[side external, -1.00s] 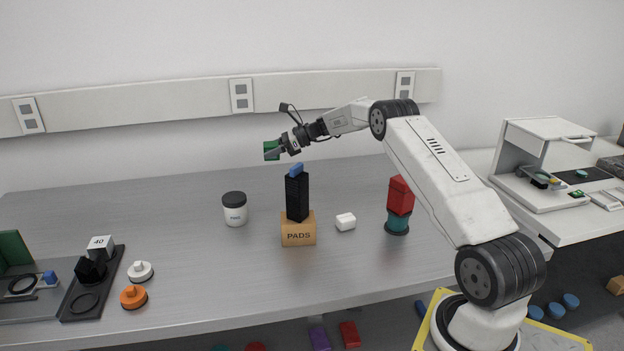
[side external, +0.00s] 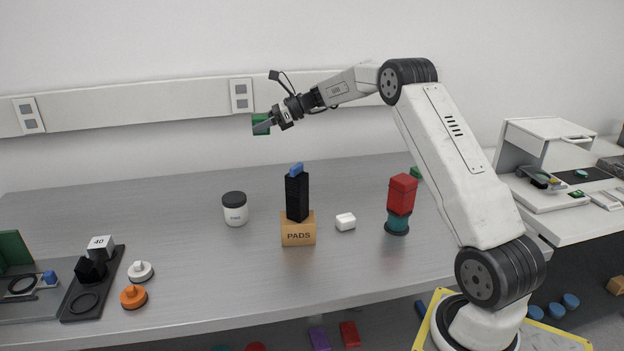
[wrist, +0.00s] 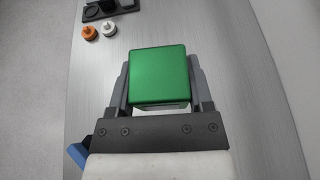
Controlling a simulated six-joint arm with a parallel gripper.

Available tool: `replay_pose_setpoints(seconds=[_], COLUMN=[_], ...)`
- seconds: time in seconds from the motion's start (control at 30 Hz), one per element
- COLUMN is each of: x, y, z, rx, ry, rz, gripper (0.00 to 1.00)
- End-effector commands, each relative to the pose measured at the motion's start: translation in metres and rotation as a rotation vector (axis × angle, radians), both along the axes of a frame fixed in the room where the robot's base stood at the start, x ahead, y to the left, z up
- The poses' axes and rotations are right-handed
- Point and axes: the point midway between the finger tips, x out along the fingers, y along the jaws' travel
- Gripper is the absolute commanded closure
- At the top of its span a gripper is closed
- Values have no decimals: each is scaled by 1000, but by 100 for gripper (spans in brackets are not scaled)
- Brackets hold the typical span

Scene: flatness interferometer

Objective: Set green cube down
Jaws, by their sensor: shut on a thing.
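My gripper (side external: 272,122) is shut on a green cube (side external: 260,124) and holds it high above the grey table (side external: 180,260), in front of the wall rail. In the wrist view the green cube (wrist: 160,74) sits between the two fingers of my gripper (wrist: 160,90), with its top face toward the camera. The cube touches nothing but the gripper. What lies straight under it is hard to tell from these views.
A black block with a blue piece on top (side external: 297,196) stands on a PADS box (side external: 298,230). The table's left middle is clear.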

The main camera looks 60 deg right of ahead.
Motion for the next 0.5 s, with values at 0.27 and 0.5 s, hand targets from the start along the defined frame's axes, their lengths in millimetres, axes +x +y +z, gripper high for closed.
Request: replay_pose_setpoints(seconds=[0.27, 0.5], x=[-20, -43], y=[42, 77], z=[10, 13], rx=[0, 0], ry=[-2, -1], rz=[15, 25], gripper=[100, 100])
